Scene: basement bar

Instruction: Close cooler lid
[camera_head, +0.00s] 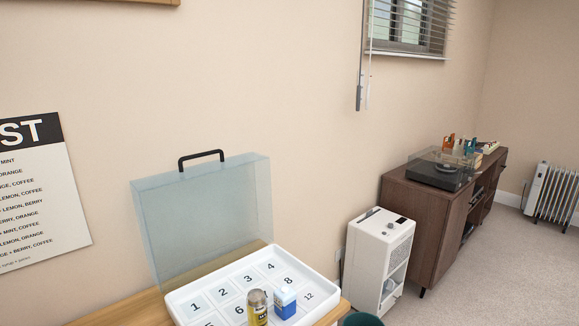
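The cooler lid (205,215) is a translucent pale blue cover with a black handle (201,158) on its top edge. It stands open and upright at the back of a white tray-like cooler base (327,285). The base has numbered cells. A gold can (257,307) and a small blue and white carton (285,302) stand inside it toward the front. The base is cut off by the bottom edge of the view. Neither of my grippers is in view.
The cooler stands on a wooden surface (98,317) against a beige wall. A white appliance (377,260) stands on the floor to the right. Beyond it are a brown cabinet (423,205) with a turntable (439,170) and a radiator (552,193). Carpet on the right is clear.

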